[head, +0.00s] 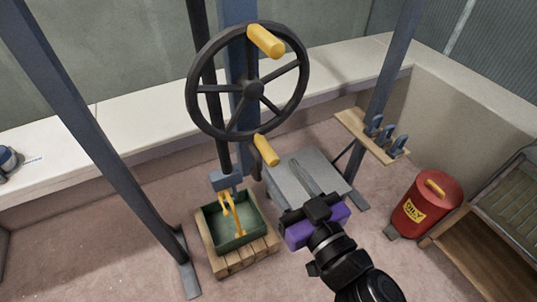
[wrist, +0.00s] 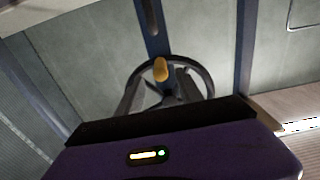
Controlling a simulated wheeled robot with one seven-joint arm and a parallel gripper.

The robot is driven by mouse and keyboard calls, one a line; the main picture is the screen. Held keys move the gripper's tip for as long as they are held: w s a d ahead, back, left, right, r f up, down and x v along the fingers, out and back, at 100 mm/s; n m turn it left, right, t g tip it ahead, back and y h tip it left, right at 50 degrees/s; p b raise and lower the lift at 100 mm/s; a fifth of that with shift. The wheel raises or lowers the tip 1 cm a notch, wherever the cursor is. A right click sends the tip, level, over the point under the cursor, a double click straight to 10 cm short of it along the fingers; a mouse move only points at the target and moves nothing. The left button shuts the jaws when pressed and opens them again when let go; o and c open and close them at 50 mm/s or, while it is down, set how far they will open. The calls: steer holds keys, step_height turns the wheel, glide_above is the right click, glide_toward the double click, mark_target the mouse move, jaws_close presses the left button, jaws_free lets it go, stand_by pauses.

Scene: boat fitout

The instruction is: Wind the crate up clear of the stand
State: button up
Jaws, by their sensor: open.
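The green crate (head: 252,243) sits on the slatted wooden stand (head: 236,262) at lower centre in the head view. Yellow slings (head: 232,213) run from it up to a grey-blue block (head: 226,180). Above is a dark spoked handwheel (head: 202,119) with a yellow grip (head: 266,41) at its upper rim. A second yellow grip on a dark lever (head: 266,150) is below the rim. The wheel and a yellow grip (wrist: 161,69) also show in the wrist view. My gripper (head: 305,180) is open and empty, below and right of the wheel, apart from both grips.
A blue post (head: 90,130) stands left of the crate, another (head: 393,65) to the right. A small wooden shelf (head: 366,137) holds several blue-handled tools. A red bin (head: 428,205) and a wooden rack (head: 500,215) stand at right. A grey plate (head: 290,185) lies behind my gripper.

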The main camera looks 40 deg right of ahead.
mark_target(275, 163)
steer(key=shift+w, duration=0.5)
steer(key=shift+w+d+r+p, duration=0.15)
steer(key=shift+w+d+p, duration=0.05)
steer(key=shift+w+p, duration=0.15)
steer(key=shift+w+d+p, duration=0.25)
steer(key=shift+w+p, duration=0.1)
steer(key=shift+w, duration=0.35)
steer(key=shift+p+x, duration=0.5)
steer(key=shift+x, duration=1.3)
